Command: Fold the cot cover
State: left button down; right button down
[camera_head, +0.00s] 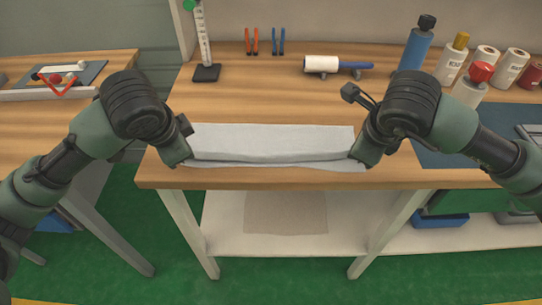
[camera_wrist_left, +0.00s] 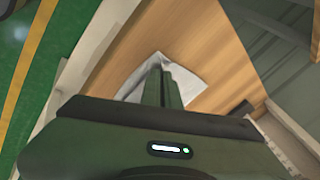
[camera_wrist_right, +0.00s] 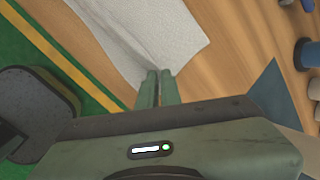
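The cot cover (camera_head: 270,141) is a pale grey-white cloth lying as a long, narrow strip near the front of the wooden table. It is partly folded, with a raised ridge along its front and a thinner layer showing below. My left gripper (camera_head: 182,160) is at its left end. In the left wrist view the fingers (camera_wrist_left: 162,72) are together on the cover (camera_wrist_left: 185,82). My right gripper (camera_head: 360,157) is at its right end. In the right wrist view the fingers (camera_wrist_right: 159,74) are nearly together at the edge of the cover (camera_wrist_right: 150,30), where creases meet. The fingertips are partly hidden in the head view.
The wooden table (camera_head: 240,105) is clear behind the cover. Farther back are a stand (camera_head: 206,72), orange pliers (camera_head: 252,41), blue pliers (camera_head: 278,41) and a white roller (camera_head: 322,64). Several bottles stand at the right, near a blue mat (camera_head: 440,140). The front edge is close.

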pick_arm(q)
jog(key=shift+s+f+b, duration=0.2)
jog(key=shift+f+b, duration=0.1)
jog(key=shift+f, duration=0.3)
pick_arm(e)
jog(key=shift+s+f, duration=0.2)
jog(key=shift+f, duration=0.45)
pick_arm(q)
jog(key=c, duration=1.5)
grip_release()
pick_arm(e)
jog(key=c, duration=1.4)
grip_release()
jog(key=shift+c, duration=0.2)
pick_arm(q)
jog(key=shift+o, duration=0.9)
pick_arm(e)
jog(key=shift+o, duration=0.6)
jog(key=shift+s, duration=0.1)
